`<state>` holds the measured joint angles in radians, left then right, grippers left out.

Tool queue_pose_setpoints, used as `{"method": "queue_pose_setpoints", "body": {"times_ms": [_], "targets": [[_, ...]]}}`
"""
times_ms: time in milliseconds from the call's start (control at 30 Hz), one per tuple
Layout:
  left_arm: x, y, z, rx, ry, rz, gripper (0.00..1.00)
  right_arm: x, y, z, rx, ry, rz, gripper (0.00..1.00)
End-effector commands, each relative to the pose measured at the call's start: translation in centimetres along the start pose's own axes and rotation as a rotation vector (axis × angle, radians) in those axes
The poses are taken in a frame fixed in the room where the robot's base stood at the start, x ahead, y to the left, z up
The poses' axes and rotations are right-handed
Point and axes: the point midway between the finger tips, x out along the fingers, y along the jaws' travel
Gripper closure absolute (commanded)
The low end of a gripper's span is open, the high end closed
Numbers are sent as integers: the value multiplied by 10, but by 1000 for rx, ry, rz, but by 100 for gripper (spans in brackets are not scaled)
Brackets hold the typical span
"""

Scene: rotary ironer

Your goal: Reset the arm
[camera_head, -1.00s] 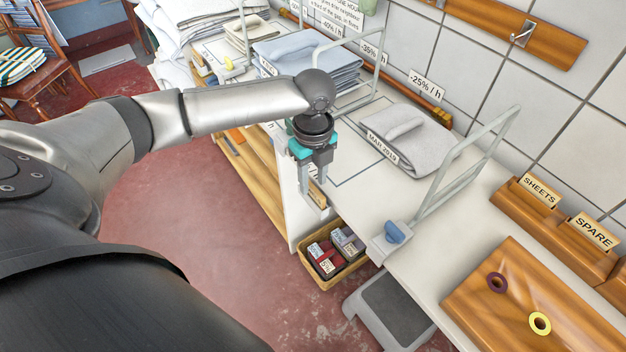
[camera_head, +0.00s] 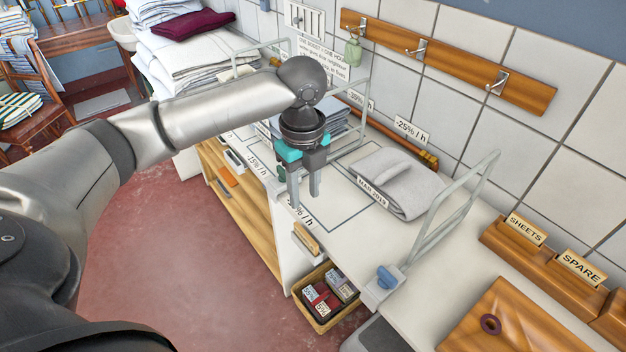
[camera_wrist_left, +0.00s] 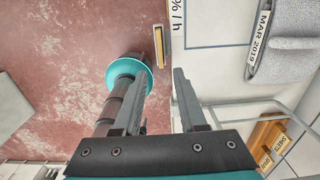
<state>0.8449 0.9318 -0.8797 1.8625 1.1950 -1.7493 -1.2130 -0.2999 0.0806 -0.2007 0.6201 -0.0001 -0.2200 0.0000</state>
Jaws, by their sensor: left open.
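My left gripper (camera_head: 304,200) is open and empty, pointing down above the front edge of the white counter (camera_head: 345,229). Its two fingers also show apart in the left wrist view (camera_wrist_left: 160,98), with the red floor and the counter edge beyond them. My left arm (camera_head: 205,107) reaches in from the left. My right gripper is not seen in the head view; a dark arm part with a teal ring shows in the left wrist view, and I cannot tell its jaws.
A folded grey cloth labelled MAR 2019 (camera_head: 402,180) lies on the counter, beside a metal rail (camera_head: 455,205). A basket of small boxes (camera_head: 328,298) stands below the counter edge. A wooden tray (camera_head: 495,318) is at lower right. Open red floor (camera_head: 180,250) lies at left.

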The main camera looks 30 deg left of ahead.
Motion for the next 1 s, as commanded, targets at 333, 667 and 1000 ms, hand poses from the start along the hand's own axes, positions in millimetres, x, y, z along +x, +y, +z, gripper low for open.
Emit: {"method": "queue_pose_setpoints", "body": {"times_ms": [333, 667, 1000], "targets": [[10, -1, -13, -12, 7, -9, 59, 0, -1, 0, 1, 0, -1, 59], [66, -1, -103, -254, 105, -132, 59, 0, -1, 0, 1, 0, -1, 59], [93, 24, -164, -774, 257, -241, 59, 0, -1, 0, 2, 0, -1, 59]]}}
